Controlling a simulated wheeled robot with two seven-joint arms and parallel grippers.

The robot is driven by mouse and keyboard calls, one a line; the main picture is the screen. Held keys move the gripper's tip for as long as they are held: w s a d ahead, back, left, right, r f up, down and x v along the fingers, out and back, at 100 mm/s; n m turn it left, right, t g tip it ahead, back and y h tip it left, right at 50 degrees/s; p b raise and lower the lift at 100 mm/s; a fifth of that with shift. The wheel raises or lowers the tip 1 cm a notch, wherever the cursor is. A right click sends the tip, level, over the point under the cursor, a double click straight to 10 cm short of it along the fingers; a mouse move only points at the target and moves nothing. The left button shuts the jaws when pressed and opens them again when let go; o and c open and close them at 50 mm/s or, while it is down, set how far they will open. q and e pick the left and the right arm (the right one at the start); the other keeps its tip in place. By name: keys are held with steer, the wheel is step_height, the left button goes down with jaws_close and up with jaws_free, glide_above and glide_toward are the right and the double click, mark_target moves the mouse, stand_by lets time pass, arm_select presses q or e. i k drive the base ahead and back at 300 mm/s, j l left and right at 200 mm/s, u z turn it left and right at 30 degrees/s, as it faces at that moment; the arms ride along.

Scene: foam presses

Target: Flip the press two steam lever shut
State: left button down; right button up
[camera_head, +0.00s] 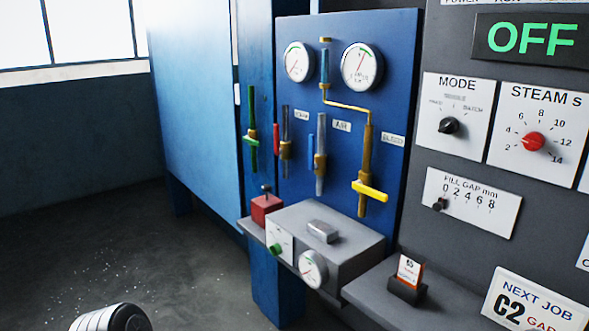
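A blue valve panel (400,60) stands in the middle of the head view. The label that seems to read STEAM (301,115) is beside a grey vertical pipe (286,122) with a brass fitting. A red lever (276,139) stands upright just left of that pipe, parallel to it. A blue lever (311,143) also stands upright beside the pipe near the AIR label (342,126). A yellow lever (370,190) lies nearly crosswise on the brass pipe at right. No press number is readable on the panel. Neither of my grippers is in view.
A green pipe (252,110) with a green handle is left of the red lever. Below stand a red block (266,206) with a knob and a grey box (345,246) with a gauge. A dark control panel (410,170), showing OFF, is at right. Open floor lies left.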

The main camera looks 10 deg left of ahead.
mark_target(277, 151)
steer(key=i+j, duration=0.8)
steer(key=j, duration=0.25)
steer(key=i+j, duration=0.15)
steer(key=j, duration=0.25)
steer(key=i+j+u, duration=0.1)
steer(key=j, duration=0.3)
steer(key=i+j, duration=0.15)
steer(key=j, duration=0.25)
steer(key=i+j+u, duration=0.1)
steer(key=j, duration=0.3)
steer(key=i+j, duration=0.2)
steer(key=j, duration=0.2)
steer(key=i+j+u, duration=0.1)
steer(key=j, duration=0.25)
